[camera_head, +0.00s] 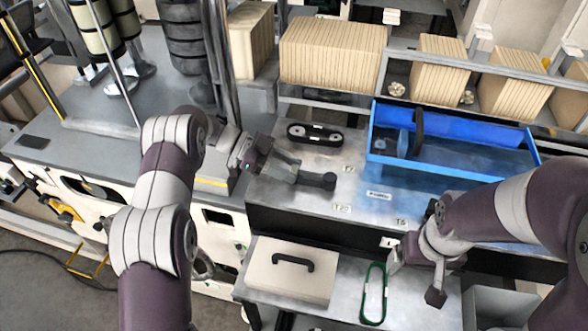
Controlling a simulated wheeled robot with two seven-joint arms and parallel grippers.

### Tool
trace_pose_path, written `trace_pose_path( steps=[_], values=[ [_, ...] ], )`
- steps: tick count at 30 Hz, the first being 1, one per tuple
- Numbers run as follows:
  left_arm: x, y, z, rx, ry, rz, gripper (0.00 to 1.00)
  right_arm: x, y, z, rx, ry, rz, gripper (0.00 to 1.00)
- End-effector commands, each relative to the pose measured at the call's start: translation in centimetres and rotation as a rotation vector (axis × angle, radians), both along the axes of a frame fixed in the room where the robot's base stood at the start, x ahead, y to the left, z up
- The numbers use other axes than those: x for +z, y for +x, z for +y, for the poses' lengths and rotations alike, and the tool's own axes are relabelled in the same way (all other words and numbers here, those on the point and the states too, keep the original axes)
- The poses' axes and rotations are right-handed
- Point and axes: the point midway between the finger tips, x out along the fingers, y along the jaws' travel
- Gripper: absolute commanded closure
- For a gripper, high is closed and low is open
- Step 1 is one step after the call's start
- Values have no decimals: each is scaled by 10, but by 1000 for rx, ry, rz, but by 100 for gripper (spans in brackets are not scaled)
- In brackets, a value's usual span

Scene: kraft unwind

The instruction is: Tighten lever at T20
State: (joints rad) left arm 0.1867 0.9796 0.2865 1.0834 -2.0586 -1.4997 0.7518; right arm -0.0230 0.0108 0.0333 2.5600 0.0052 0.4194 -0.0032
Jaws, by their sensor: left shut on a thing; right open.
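A dark lever (318,181) with a rounded end lies over the grey bench top, just left of a small label (342,208) that seems to read T20. My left gripper (287,172) reaches in from the left and is shut on the lever. Its fingers hide part of the lever, and I cannot tell how the lever's base is seated. My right gripper (416,280) is open and empty, pointing down over the lower shelf at the front right.
A black oblong part (315,134) lies behind the lever. A blue tray (530,150) stands at the right rear. On the lower shelf are a beige box (272,282) with a black handle and a green loop (365,295) beside my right gripper. Cardboard stacks (330,55) stand behind.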

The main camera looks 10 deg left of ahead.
Motion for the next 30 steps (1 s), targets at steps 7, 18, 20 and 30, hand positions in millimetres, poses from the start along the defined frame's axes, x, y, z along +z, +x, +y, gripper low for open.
trace_pose_path(
  steps=[7, 18, 20, 30],
  values=[
    [4, 2, 1, -5, -3, -9, 100, 0, 0, 0, 0, 0, 0, 12],
    [3, 1, 1, -4, -2, -7, 32, 0, 0, 0, 0, 0, 0, 12],
    [3, 1, 1, -4, -2, -7, 32, 0, 0, 0, 0, 0, 0, 12],
    [11, 7, 38, -1, 1, -10, 32, -22, 0, 0, 0, 0, 0, 12]
  ],
)
